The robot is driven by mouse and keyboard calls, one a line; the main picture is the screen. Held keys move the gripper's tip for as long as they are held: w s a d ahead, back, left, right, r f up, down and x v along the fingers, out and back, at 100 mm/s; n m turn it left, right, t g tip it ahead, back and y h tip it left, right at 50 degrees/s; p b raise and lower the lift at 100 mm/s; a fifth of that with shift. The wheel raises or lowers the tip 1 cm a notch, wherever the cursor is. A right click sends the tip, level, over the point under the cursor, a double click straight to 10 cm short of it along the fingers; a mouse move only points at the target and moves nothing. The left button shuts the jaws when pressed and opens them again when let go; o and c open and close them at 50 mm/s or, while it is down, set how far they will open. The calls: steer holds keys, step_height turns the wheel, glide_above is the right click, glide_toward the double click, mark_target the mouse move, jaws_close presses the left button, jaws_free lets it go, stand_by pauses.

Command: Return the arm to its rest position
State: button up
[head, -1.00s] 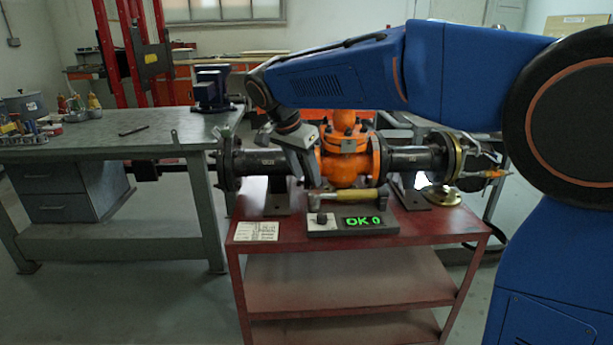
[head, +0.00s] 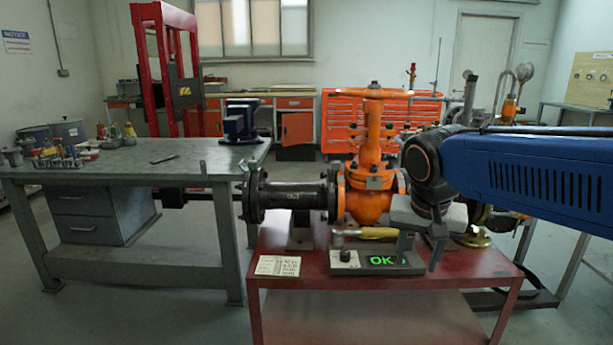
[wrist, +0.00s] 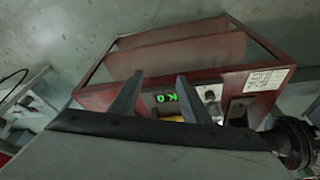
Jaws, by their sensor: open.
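My gripper (head: 420,250) is in front of the right part of the orange gate valve (head: 368,205), above the red cart (head: 400,285). Its two fingers point down and stand apart with nothing between them; they also show in the wrist view (wrist: 158,100). My blue arm comes in from the right and hides the right-hand pipe. The valve stands upright with its orange handwheel (head: 373,93) on top. A yellow-handled tool (head: 378,232) lies behind the display box.
A grey workbench (head: 120,172) with a blue vise (head: 241,120) stands at the left. A paper label (head: 278,266) lies on the cart's front left. An orange tool cabinet (head: 335,115) is at the back.

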steer(key=s+d+f+n, duration=0.2)
steer(key=s+f, duration=0.3)
steer(key=s, duration=0.3)
steer(key=s+d+f+n+t+y, duration=0.1)
steer(key=s+d+f+n, duration=0.1)
steer(key=s+d+f, duration=0.2)
steer(key=s+f, duration=0.1)
steer(key=s, duration=0.2)
steer(key=shift+s+t, duration=0.3)
steer(key=shift+s, duration=0.1)
